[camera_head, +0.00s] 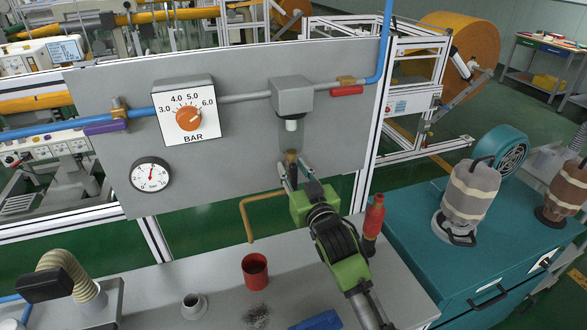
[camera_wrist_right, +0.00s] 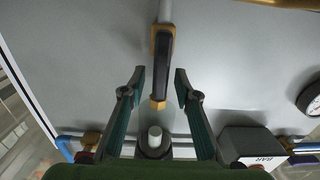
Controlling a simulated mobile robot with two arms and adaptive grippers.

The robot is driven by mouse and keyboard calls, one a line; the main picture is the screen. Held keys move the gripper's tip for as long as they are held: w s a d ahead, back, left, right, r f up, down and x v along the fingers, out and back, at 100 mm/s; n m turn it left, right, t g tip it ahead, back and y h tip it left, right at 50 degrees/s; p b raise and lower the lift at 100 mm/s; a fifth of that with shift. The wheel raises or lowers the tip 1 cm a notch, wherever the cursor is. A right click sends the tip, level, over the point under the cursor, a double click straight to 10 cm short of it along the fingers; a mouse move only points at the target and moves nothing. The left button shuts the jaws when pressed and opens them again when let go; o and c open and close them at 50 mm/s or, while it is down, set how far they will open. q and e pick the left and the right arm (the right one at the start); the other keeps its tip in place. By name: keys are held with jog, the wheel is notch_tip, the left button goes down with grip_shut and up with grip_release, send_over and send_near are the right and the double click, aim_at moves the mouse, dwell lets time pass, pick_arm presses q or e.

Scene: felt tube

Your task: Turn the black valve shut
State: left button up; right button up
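The black valve (camera_wrist_right: 162,68) has a long black handle on a brass body. It lies in line with a grey pipe in the right wrist view. In the head view only a small dark and brass part of the valve (camera_head: 291,158) shows, under the grey filter unit (camera_head: 292,97) on the grey panel. My right gripper (camera_wrist_right: 160,76) is open, with one finger on each side of the valve and a visible gap on both sides. In the head view the right gripper (camera_head: 293,172) partly hides the valve. My left gripper is in neither view.
The panel (camera_head: 240,155) also carries a regulator dial (camera_head: 188,118), a gauge (camera_head: 151,175), a red lever (camera_head: 347,90) and a purple lever (camera_head: 106,126). A red cup (camera_head: 255,278) and red bottle (camera_head: 374,217) stand on the bench below. A bent copper pipe (camera_head: 247,213) hangs left of my gripper.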

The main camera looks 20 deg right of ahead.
grip_shut()
jog(key=shift+a, duration=0.1)
jog(key=shift+a+n, duration=0.15)
jog(key=shift+n, duration=0.35)
jog(key=a+f+n, duration=0.4)
jog(key=n, duration=1.2)
jog(key=shift+f+n+p, duration=0.3)
jog(key=shift+n, duration=0.1)
jog(key=shift+s, duration=0.1)
